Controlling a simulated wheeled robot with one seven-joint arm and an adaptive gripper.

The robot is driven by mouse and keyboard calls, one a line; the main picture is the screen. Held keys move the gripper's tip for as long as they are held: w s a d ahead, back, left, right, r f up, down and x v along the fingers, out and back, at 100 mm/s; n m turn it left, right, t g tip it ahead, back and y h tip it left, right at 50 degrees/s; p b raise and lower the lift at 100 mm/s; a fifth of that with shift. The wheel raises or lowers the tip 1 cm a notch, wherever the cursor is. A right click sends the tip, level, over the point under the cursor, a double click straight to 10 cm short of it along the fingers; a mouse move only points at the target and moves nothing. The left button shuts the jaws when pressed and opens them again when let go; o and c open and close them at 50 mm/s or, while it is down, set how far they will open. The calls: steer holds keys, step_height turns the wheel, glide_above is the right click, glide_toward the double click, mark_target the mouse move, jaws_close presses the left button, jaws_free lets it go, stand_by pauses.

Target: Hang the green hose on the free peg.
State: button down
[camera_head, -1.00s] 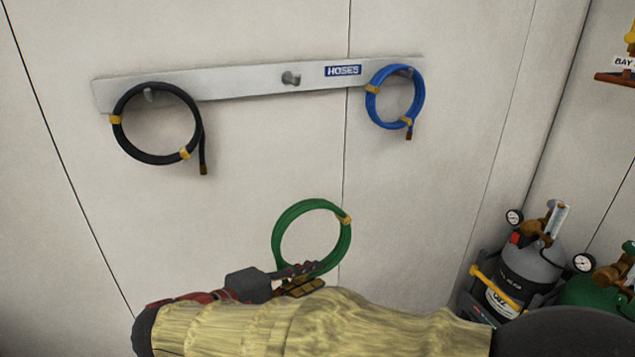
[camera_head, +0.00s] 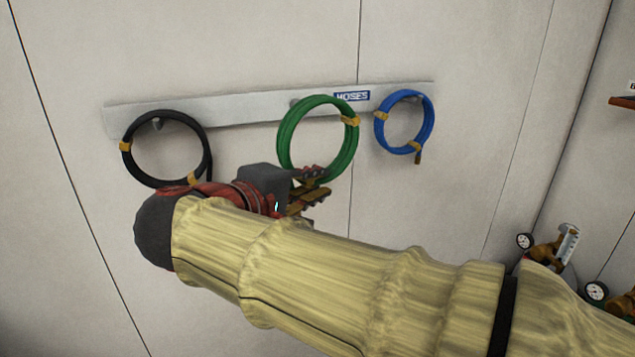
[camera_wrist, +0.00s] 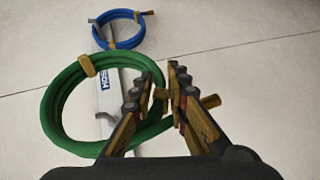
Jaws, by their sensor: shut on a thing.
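The green hose (camera_head: 284,140) is a coil with tan ties, held upright in front of the rail in the head view. My gripper (camera_head: 311,184) is shut on the bottom of the coil. In the wrist view the fingertips (camera_wrist: 160,93) pinch the coil at a tan tie, and the green hose (camera_wrist: 60,122) spreads to their left. The free peg (camera_head: 296,103) is the middle one; it shows only partly, at the coil's upper left edge. I cannot tell whether the coil touches it. The metal rail (camera_head: 235,109) carries a HOSES label.
A black hose (camera_head: 131,165) hangs on the left peg and a blue hose (camera_head: 431,122) on the right peg. The blue hose (camera_wrist: 103,40) also shows in the wrist view. Gas regulators (camera_head: 550,248) stand at the lower right. The wall below the rail is bare.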

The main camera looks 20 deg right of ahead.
steer(key=w+f+p, duration=0.2)
steer(key=w, duration=1)
steer(key=shift+f, duration=0.3)
stand_by(1.1)
steer(key=shift+w, duration=0.1)
stand_by(0.5)
steer(key=c, duration=1.9)
jaws_free()
steer(key=shift+w, duration=0.1)
steer(key=shift+o, duration=1.2)
